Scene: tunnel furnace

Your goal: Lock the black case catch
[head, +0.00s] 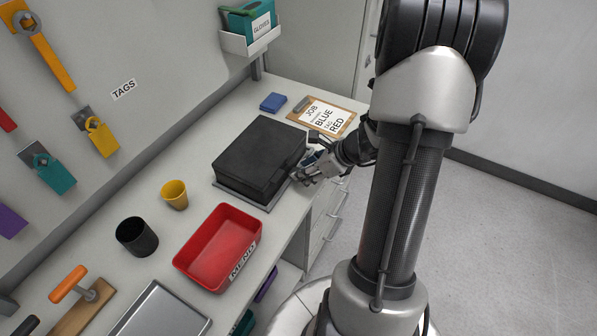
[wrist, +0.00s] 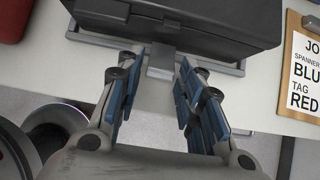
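The black case (head: 255,150) sits on the bench with its lid down. Its front edge runs across the top of the wrist view (wrist: 215,20). A grey flat tab (wrist: 161,62), seemingly the catch, lies at the middle of the case's front, below a dark block (wrist: 158,30). Whether the tab is latched cannot be told. My gripper (head: 307,173) is at the case's front right side. In the wrist view my gripper (wrist: 155,80) has its blue-padded fingers apart, one on each side of the tab's near end, with nothing visibly held.
A grey tray or frame (wrist: 85,40) rims the case's base. A clipboard (head: 340,104) with a job note and a blue block (head: 273,102) lie beyond the case. A red bin (head: 188,262), yellow cup (head: 174,195) and black cup (head: 137,237) stand nearer. Open floor lies right.

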